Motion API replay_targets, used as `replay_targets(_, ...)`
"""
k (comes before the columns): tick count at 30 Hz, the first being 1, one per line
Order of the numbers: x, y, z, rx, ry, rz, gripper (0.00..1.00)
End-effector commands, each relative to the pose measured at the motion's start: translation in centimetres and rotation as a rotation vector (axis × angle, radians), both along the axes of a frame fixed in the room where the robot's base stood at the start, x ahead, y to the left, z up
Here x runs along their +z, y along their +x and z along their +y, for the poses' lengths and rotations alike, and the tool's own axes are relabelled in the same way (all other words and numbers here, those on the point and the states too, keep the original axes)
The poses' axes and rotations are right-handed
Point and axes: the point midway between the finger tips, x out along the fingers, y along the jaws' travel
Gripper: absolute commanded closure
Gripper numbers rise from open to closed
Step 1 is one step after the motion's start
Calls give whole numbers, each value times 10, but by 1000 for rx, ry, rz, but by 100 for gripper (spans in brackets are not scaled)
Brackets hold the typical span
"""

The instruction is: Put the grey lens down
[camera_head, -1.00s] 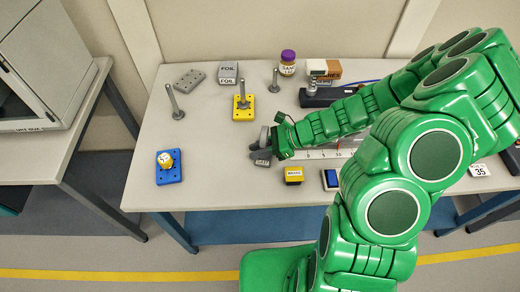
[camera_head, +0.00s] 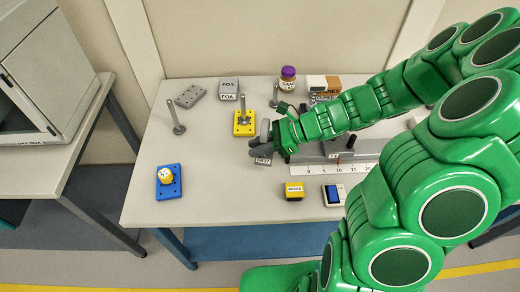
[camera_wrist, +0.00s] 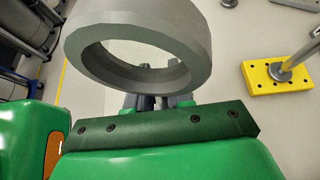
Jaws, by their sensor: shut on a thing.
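The grey lens (camera_wrist: 140,45), a thick grey ring, is held by my gripper (camera_wrist: 155,100). In the wrist view the ring stands in front of the fingers, which are mostly hidden behind it. In the head view my gripper (camera_head: 262,146) is over the middle of the table, right of and nearer than the yellow base (camera_head: 243,129), with the lens (camera_head: 265,128) at its tip. A small pale label (camera_head: 263,160) shows at the lens's lower edge. Whether the lens touches the table cannot be told.
The yellow base carries a post. A blue base (camera_head: 168,190) with a yellow-topped piece stands at the left. A bare post (camera_head: 176,116) stands behind it. A yellow box (camera_head: 294,190) and a ruler rail (camera_head: 335,171) lie to the right. Table between blue base and gripper is clear.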

Motion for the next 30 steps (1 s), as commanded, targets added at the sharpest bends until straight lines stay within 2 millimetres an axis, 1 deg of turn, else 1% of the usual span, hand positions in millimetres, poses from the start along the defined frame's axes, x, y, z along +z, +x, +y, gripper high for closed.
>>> replay_targets(2,2,5,-1,-11,-1,-3,100)
replay_targets(5,2,21,-6,-53,-1,-7,100)
replay_targets(8,0,49,-15,-130,-3,-13,100)
replay_targets(10,-1,74,-25,-199,-1,-16,100)
replay_targets(12,-2,100,-38,-275,-1,-19,100)
replay_targets(15,-6,133,-58,-377,-2,-15,100)
replay_targets(18,-9,157,-75,-457,-2,-10,100)
replay_targets(21,-11,173,-88,-512,-2,-7,100)
replay_targets(24,-12,182,-96,-547,-2,-4,100)
replay_targets(30,-17,189,-102,-573,-1,0,100)
